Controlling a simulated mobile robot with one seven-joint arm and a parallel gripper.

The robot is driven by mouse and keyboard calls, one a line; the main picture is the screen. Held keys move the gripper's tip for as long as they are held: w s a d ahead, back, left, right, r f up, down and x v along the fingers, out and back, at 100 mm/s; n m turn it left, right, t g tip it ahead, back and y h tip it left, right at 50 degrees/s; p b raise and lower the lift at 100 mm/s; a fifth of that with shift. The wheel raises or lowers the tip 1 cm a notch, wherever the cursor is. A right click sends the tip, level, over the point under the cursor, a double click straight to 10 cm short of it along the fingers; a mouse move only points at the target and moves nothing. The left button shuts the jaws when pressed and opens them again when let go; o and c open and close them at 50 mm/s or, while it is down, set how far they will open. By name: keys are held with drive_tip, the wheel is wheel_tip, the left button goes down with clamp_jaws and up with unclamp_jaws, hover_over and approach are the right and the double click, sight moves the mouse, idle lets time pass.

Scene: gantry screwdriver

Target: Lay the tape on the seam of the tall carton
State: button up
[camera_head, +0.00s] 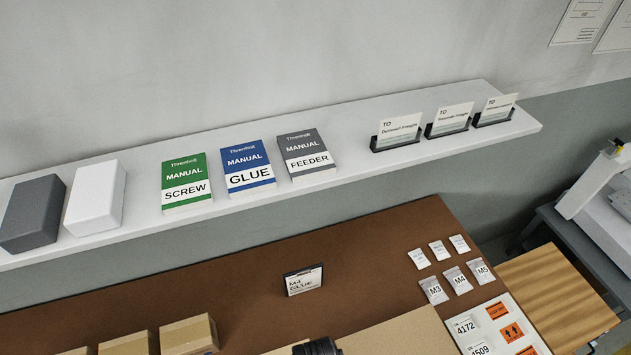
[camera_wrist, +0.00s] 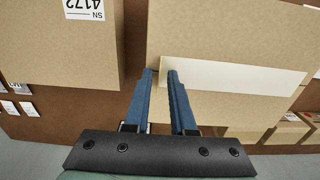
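In the wrist view a large tan carton (camera_wrist: 220,30) fills the upper right. A pale strip (camera_wrist: 235,77), which looks like the tape, lies across its face, running right from near my fingertips. I cannot tell whether it is fully pressed down, and no seam shows clearly. My gripper (camera_wrist: 160,73) has its two blue fingers apart at the strip's left end, with nothing visibly clamped between them. Whether the fingertips touch the strip or carton is unclear. A second carton (camera_wrist: 60,45) with a "SN 4172" label is at upper left.
Small boxes (camera_head: 188,334) stand at the brown table's (camera_head: 240,285) lower left. A small "M4 GLUE" card (camera_head: 303,281) stands mid-table. Labelled bags (camera_head: 459,280) and a label sheet (camera_head: 470,325) lie right. A wall shelf (camera_head: 350,170) holds manuals, blocks and card holders.

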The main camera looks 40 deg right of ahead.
drive_tip(key=shift+o, duration=0.7)
wheel_tip(320, 180, up, 13)
drive_tip(key=b, duration=0.1)
